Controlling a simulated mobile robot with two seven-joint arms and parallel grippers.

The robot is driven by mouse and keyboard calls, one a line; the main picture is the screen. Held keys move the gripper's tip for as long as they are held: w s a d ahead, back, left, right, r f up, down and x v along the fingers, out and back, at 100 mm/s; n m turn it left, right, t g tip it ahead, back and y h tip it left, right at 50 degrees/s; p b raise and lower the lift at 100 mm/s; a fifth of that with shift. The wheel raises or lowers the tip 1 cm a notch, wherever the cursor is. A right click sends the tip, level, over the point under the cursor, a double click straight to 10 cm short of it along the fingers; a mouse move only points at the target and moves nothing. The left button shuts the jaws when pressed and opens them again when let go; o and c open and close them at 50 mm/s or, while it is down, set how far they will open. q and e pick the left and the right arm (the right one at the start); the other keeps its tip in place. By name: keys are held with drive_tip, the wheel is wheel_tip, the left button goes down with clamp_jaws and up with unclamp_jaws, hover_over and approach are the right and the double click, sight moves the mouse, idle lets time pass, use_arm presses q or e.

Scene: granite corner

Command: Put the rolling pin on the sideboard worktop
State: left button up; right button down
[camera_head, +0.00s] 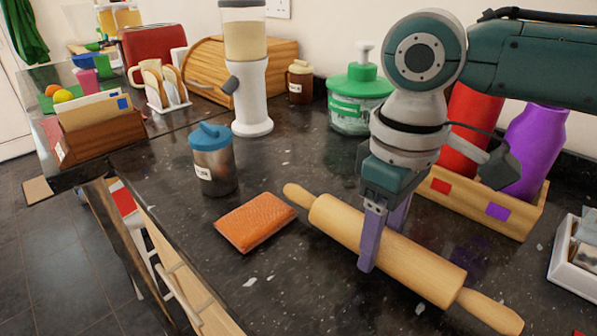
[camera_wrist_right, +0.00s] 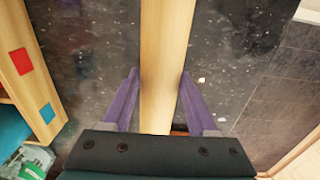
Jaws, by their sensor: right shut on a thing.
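The wooden rolling pin (camera_head: 425,272) lies slantwise across the right of the head view, over a dark speckled granite worktop (camera_head: 290,290). My right gripper (camera_head: 384,245) is shut on the middle of its barrel, one purple finger on each side. In the right wrist view the pin (camera_wrist_right: 166,60) runs between both fingers of the gripper (camera_wrist_right: 160,78). I cannot tell whether the pin touches the stone or is just above it. A second dark worktop section (camera_head: 115,148) lies at the left; which one is the sideboard is unclear. My left gripper is out of view.
A blue-lidded jar (camera_head: 212,160), white dispenser (camera_head: 252,95) and green-lidded jar (camera_head: 358,98) stand behind. A wooden box (camera_head: 520,218) holds red and purple bottles. Bare stone lies around the block.

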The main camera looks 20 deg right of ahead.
drive_tip(key=shift+f, duration=0.25)
drive_tip(key=shift+f, duration=0.1)
drive_tip(key=shift+c, duration=0.9)
unclamp_jaws()
